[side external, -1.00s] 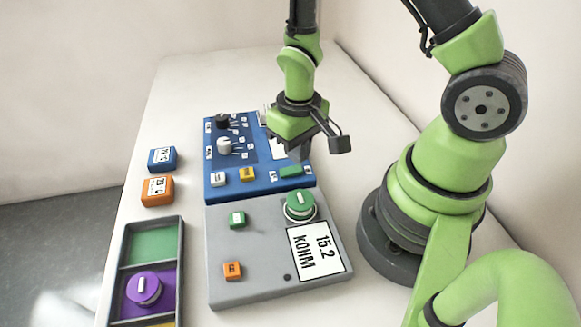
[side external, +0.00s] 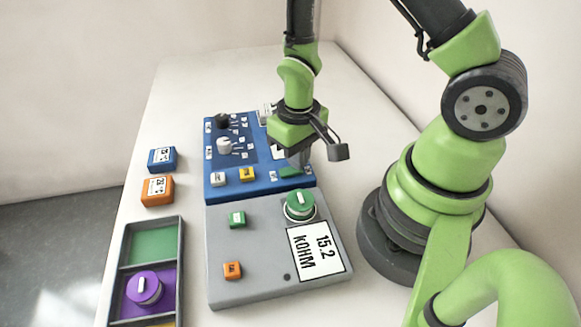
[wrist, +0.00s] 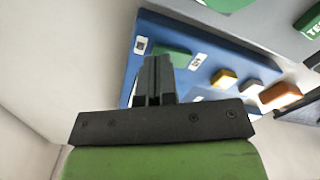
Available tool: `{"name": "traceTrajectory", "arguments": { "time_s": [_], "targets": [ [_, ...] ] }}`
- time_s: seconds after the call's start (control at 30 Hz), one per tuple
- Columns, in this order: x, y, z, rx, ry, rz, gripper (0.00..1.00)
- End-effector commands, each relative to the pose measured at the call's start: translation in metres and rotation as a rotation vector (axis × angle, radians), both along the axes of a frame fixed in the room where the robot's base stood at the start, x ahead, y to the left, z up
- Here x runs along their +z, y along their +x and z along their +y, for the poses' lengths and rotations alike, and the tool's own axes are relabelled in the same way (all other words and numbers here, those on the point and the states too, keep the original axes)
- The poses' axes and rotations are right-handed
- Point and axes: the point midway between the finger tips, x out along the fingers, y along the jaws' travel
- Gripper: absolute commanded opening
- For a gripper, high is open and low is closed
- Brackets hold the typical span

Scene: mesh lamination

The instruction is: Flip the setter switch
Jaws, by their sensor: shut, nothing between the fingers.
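The blue panel (side external: 222,190) carries a green rocker switch (side external: 290,172) near its front right edge, between two small white labels. I take this for the setter switch, though its label is too small to read. In the wrist view the switch (wrist: 176,56) lies right at my fingertips, partly hidden by them. My gripper (side external: 303,163) points down over that edge of the panel, shut and empty. Its fingers (wrist: 155,60) are together in the wrist view. I cannot tell whether the tips touch the switch or which way it is tilted.
The blue panel also has a black knob (side external: 222,121), a white knob (side external: 224,145), a white button (side external: 218,179) and a yellow button (side external: 247,174). A grey box (side external: 262,270) with a green dial (side external: 300,205) adjoins in front. Orange (side external: 157,190) and blue (side external: 162,158) blocks sit left.

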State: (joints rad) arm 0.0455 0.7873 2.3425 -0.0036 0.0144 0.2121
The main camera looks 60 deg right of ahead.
Motion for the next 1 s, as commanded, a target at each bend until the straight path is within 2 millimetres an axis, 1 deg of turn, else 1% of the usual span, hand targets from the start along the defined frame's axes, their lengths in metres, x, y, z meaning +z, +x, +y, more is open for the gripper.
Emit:
{"name": "traceTrajectory", "arguments": {
  "time_s": [0.7, 0.87, 1.0],
  "targets": [
    [-0.011, 0.000, 0.000, -0.001, 0.000, -0.001, 0.00],
    [-0.006, 0.000, 0.000, -0.001, 0.000, -0.003, 0.00],
    [0.006, 0.001, 0.000, 0.000, 0.000, -0.005, 0.00]
  ]
}}
